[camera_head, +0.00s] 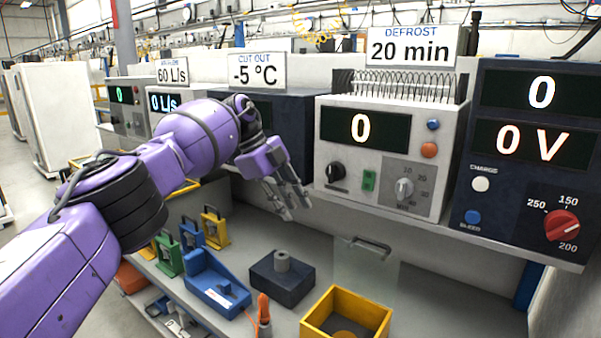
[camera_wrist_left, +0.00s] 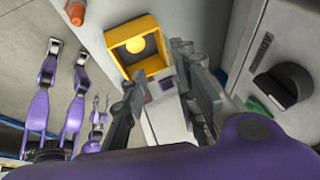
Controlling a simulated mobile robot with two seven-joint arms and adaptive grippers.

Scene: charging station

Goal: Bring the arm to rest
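My left arm reaches in from the left in the head view. Its purple-and-grey gripper (camera_head: 288,203) hangs in front of the shelf edge, left of the grey meter reading 0. Its fingers are apart and hold nothing. In the left wrist view the two dark fingers of this gripper (camera_wrist_left: 160,90) stand apart with a clear gap between them. Purple limbs with grey ends (camera_wrist_left: 75,110) show at the left of the wrist view; I cannot tell whether one ends in my right gripper. The head view does not show my right arm.
A grey meter (camera_head: 384,155) and a dark-blue charger (camera_head: 525,150) stand on the shelf at right. Below are a yellow box (camera_head: 308,328), a dark block with a grey post (camera_head: 282,280), a blue tray (camera_head: 215,290), an orange-handled tool (camera_head: 263,312) and coloured padlock-like blocks.

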